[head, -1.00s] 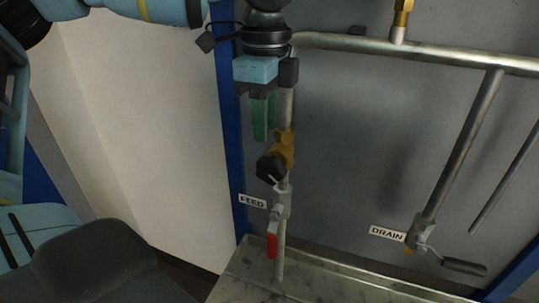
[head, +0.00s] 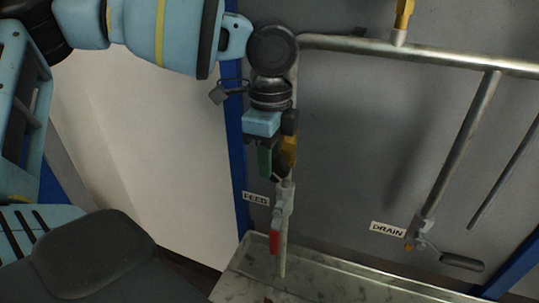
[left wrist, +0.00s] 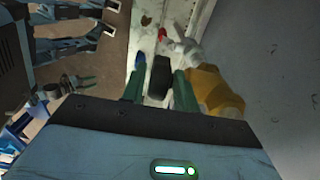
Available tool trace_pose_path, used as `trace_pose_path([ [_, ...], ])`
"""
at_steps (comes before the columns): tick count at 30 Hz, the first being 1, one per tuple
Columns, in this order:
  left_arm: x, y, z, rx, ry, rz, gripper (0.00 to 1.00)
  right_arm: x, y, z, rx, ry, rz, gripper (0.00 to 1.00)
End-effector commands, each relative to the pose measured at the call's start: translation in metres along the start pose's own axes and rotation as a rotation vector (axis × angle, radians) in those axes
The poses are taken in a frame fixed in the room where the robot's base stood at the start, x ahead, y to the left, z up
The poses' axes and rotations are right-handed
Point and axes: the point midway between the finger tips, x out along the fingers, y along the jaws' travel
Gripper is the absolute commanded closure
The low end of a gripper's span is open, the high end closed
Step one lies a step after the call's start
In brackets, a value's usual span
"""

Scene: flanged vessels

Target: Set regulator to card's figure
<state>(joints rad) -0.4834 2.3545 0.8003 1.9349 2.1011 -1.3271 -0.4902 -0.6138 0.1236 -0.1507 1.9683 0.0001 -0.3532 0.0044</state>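The regulator is a brass body (head: 289,150) on the feed pipe, mostly hidden behind my left gripper (head: 268,165) in the head view. In the left wrist view its brass body (left wrist: 215,90) is at the right, and its black knob (left wrist: 159,77) lies between the green fingers of my left gripper (left wrist: 158,85). The fingers are apart, one on each side of the knob. A narrow gap shows on the left side; contact on the right side cannot be told. No card or gauge face shows.
Below the regulator is a valve with a red handle (head: 275,243), beside the FEED label (head: 256,198). A drain valve with a dark lever (head: 462,262) is at the right, by the DRAIN label (head: 388,229). A metal tray (head: 345,283) lies below. A horizontal pipe (head: 420,56) crosses above.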

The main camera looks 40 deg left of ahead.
Motion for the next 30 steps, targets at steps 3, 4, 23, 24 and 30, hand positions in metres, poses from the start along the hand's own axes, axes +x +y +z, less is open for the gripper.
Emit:
trace_pose_path([
  [3, 0.000, 0.000, 0.000, 0.000, 0.000, 0.000, 0.77, 0.000, 0.000, 0.001, 0.000, -0.001, 0.000, 0.57],
  [4, 0.000, 0.000, 0.000, 0.000, 0.000, 0.000, 0.80, 0.000, 0.000, 0.001, 0.000, -0.001, 0.000, 0.57],
  [23, 0.000, -0.001, -0.005, 0.002, -0.186, 0.001, 1.00, 0.002, -0.005, 0.018, 0.018, -0.034, -0.004, 0.57],
  [24, -0.001, -0.001, -0.005, 0.001, -0.195, 0.001, 1.00, 0.002, -0.005, 0.018, 0.019, -0.033, -0.004, 0.57],
  [30, -0.002, 0.000, -0.005, 0.000, -0.204, -0.001, 1.00, 0.002, -0.006, 0.017, 0.021, -0.030, -0.005, 0.57],
])
